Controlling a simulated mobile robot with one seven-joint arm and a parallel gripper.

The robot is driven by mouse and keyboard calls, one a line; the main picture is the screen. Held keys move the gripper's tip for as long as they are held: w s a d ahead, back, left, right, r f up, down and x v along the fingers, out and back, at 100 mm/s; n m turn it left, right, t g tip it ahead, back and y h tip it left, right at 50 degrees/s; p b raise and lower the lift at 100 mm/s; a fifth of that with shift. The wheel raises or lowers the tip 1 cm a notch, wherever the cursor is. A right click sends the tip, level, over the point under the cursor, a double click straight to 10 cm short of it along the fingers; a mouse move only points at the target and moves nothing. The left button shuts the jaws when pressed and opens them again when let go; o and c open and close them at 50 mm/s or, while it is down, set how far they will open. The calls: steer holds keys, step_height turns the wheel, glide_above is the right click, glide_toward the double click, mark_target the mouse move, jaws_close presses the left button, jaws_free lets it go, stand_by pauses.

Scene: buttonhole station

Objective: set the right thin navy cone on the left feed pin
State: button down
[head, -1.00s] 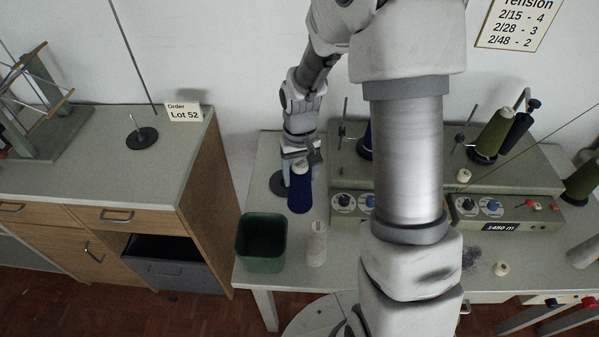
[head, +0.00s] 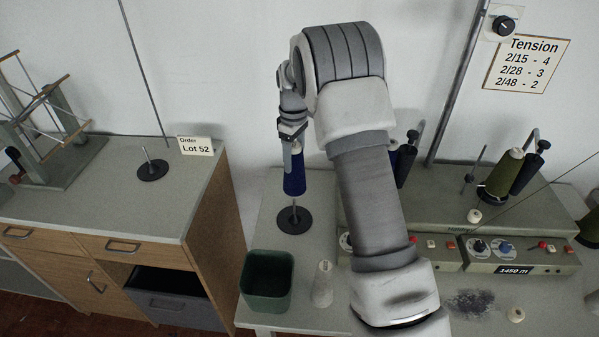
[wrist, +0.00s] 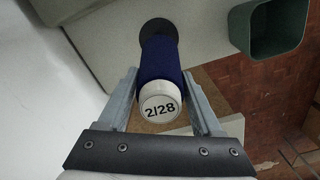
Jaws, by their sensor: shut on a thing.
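A thin navy cone (head: 294,178) hangs upright from my gripper (head: 292,140) in the head view. In the wrist view the cone (wrist: 160,62) sits between both fingers of my gripper (wrist: 165,100), and its white end reads 2/28. Below the cone is a dark round stand (head: 294,221) with a bare upright pin; the cone's lower end is above the pin. Another dark navy cone (head: 402,165) stands on the machine, partly hidden by my arm.
A green bin (head: 267,282) and a pale cone (head: 323,284) stand at the table's front. A bare pin stand (head: 152,169) is on the left cabinet.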

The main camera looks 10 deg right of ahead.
mark_target(293, 146)
steer(key=shift+w+r, duration=0.15)
steer(key=shift+w, duration=0.15)
steer(key=shift+f+b, duration=4.25)
steer(key=shift+f, duration=2.55)
steer(key=shift+f+b, duration=0.35)
steer(key=shift+f, duration=0.2)
jaws_free()
steer(key=shift+r, duration=0.15)
step_height(293, 146, up, 16)
steer(key=shift+r+p, duration=0.1)
steer(key=shift+p, duration=0.35)
steer(key=shift+r, duration=0.5)
